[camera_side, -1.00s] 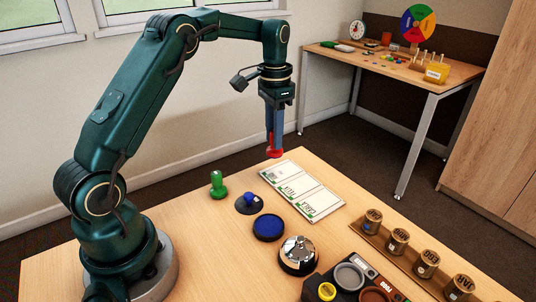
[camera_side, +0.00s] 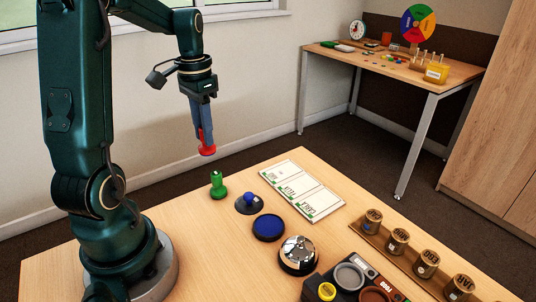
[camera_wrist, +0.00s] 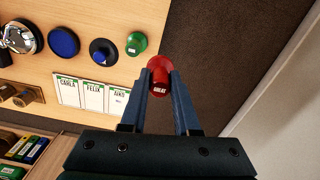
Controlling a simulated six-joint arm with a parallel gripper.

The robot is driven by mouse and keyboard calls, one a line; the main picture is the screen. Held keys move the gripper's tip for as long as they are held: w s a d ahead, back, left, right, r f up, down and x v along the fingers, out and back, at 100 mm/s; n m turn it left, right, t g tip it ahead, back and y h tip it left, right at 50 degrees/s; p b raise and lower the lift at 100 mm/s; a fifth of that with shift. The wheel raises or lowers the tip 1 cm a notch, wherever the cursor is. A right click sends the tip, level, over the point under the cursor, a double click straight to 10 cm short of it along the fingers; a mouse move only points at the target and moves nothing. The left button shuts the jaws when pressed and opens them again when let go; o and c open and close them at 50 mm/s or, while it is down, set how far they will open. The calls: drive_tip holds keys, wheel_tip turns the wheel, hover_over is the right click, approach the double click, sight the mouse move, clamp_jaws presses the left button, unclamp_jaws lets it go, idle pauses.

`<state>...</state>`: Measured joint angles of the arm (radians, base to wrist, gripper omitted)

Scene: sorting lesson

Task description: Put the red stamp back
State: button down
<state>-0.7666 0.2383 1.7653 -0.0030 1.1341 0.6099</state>
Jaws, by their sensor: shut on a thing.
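My gripper (camera_side: 203,130) is shut on the red stamp (camera_side: 207,150) and holds it in the air, above and beyond the table's far left edge. In the wrist view the red stamp (camera_wrist: 160,76) sits between the two fingertips, with a small white label on it. The green stamp (camera_side: 217,186) stands upright on the table, and a blue stamp (camera_side: 249,200) stands on a dark round base beside it. A round blue pad (camera_side: 268,228) lies in front of them.
White cards (camera_side: 301,191) with green marks lie at the table's far edge. A silver bell (camera_side: 298,254), a dark device with round parts (camera_side: 326,291) and a wooden rack of labelled cylinders (camera_side: 398,240) stand to the front and right. A second table (camera_side: 395,65) stands behind.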

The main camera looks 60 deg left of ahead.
drive_tip(key=w+d+f, duration=0.1)
drive_tip(key=w, duration=0.1)
drive_tip(key=w+d+f, duration=0.3)
drive_tip(key=w+d, duration=0.1)
drive_tip(key=shift+f, duration=0.4)
drive_tip(key=shift+a+f, duration=0.1)
drive_tip(key=shift+f, duration=1.8)
drive_tip(key=shift+f, duration=0.1)
drive_tip(key=c, duration=0.6)
unclamp_jaws()
drive_tip(key=shift+c, duration=0.2)
